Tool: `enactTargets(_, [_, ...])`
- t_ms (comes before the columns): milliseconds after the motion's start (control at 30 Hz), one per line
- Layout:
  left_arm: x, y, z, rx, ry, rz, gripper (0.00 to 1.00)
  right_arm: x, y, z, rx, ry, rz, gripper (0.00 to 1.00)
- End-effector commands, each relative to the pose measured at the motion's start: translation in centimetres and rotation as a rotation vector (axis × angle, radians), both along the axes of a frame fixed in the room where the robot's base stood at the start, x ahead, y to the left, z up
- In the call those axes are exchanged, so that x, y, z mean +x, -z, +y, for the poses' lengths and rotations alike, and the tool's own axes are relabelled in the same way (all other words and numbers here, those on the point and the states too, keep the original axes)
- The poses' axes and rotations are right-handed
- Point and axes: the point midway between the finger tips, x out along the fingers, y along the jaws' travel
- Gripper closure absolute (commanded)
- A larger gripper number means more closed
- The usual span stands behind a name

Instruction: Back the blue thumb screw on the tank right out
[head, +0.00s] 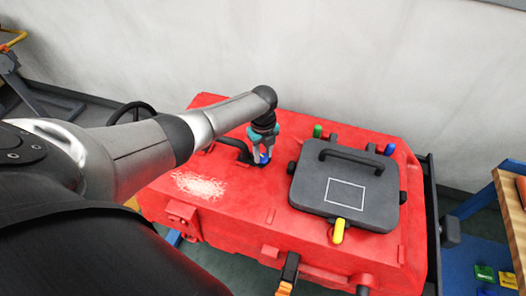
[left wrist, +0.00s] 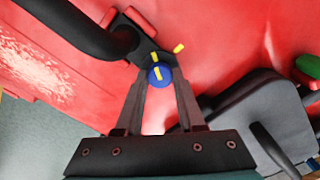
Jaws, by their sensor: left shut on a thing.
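The red tank (head: 225,222) fills the middle of the head view. The blue thumb screw (left wrist: 159,76) sits between my left fingertips in the left wrist view, with a yellow stripe across its round head. Its blue also shows low between the fingers in the head view (head: 264,159). My left gripper (head: 261,157) points down from above and is shut on the screw. My right gripper is not in view.
A dark grey lid with a handle (head: 312,189) lies right of the screw. Green (head: 317,131), blue (head: 389,150) and yellow (head: 338,231) knobs stand around it. A wooden-topped bench (head: 509,205) stands at the far right. A pale wall is behind the tank.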

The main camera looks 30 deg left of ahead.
Motion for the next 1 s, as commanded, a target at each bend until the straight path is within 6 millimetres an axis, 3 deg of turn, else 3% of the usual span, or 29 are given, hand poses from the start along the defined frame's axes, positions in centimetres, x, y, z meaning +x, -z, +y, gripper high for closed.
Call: enactTargets(1000, [-0.2, 0.2, 0.0, 0.001, -0.966, 0.004, 1.0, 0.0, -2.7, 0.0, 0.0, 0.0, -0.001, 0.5])
